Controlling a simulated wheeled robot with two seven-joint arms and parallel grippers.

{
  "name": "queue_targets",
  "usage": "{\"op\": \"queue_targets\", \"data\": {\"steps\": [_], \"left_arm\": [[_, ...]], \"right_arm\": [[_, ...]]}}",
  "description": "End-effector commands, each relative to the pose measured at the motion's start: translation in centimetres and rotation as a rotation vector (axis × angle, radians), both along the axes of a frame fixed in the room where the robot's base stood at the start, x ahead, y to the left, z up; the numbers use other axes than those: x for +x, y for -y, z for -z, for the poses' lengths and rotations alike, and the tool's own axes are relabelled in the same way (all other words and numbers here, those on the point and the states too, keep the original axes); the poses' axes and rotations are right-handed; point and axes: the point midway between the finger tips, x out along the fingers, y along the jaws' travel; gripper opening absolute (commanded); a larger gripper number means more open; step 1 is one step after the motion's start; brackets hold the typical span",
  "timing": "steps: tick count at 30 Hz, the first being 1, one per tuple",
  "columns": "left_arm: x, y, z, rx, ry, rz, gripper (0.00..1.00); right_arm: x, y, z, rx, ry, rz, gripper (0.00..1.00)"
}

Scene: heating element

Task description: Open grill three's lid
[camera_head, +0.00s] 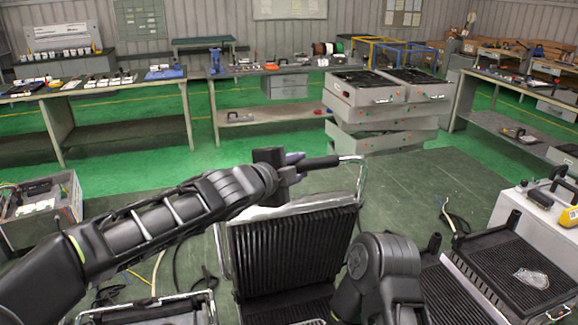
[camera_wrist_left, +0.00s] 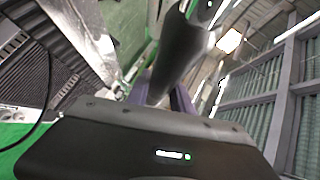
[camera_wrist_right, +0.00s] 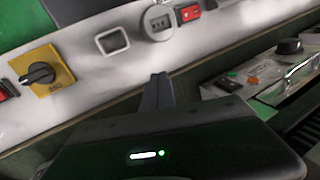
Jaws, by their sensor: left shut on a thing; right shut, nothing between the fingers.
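The grill in the middle of the head view has a ribbed black lid (camera_head: 290,245) that stands raised, its ribbed inner face towards me. Its chrome handle frame has a black grip (camera_head: 320,163). My left gripper (camera_head: 293,165) is shut on that grip, at the top of the lid. In the left wrist view the dark grip (camera_wrist_left: 178,55) runs between the fingers. My right gripper (camera_wrist_right: 160,92) is shut and empty in the right wrist view, close to a pale control panel (camera_wrist_right: 90,80) with a yellow-and-black knob (camera_wrist_right: 40,74). In the head view my right forearm hides its fingers.
Another open ribbed grill (camera_head: 510,262) stands at the right, with a clear crumpled item (camera_head: 532,278) on it. Part of another grill (camera_head: 150,312) shows at the bottom left. Stacked grey grill units (camera_head: 385,110) stand farther back. Cables lie on the green floor, which is otherwise largely clear behind the lid.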

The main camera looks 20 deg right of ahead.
Motion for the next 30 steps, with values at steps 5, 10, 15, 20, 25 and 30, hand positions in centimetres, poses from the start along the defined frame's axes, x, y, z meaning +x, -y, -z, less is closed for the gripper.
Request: {"op": "queue_targets", "data": {"steps": [5,10,15,20,25,30], "left_arm": [[0.34,0.07,-0.48,-0.003,-0.004,-0.007,0.0],[0.36,0.09,-0.48,-0.002,-0.005,-0.007,0.0],[0.36,0.08,-0.5,-0.002,-0.004,-0.007,0.0],[0.32,0.13,-0.42,-0.002,-0.005,-0.006,0.39],[0.21,0.22,-0.25,0.0,-0.008,-0.004,0.49],[0.14,0.28,-0.16,0.0,-0.009,-0.002,0.49]], "right_arm": [[0.0,0.05,-0.21,-0.001,-0.001,0.001,0.0],[0.0,0.06,-0.19,-0.001,-0.001,0.001,0.0],[0.0,0.06,-0.19,-0.001,0.0,0.001,0.0],[0.0,0.05,-0.2,-0.001,0.0,0.001,0.0],[0.0,0.04,-0.18,-0.001,0.0,0.001,0.0],[0.0,0.05,-0.16,-0.001,0.0,0.001,0.0]]}}
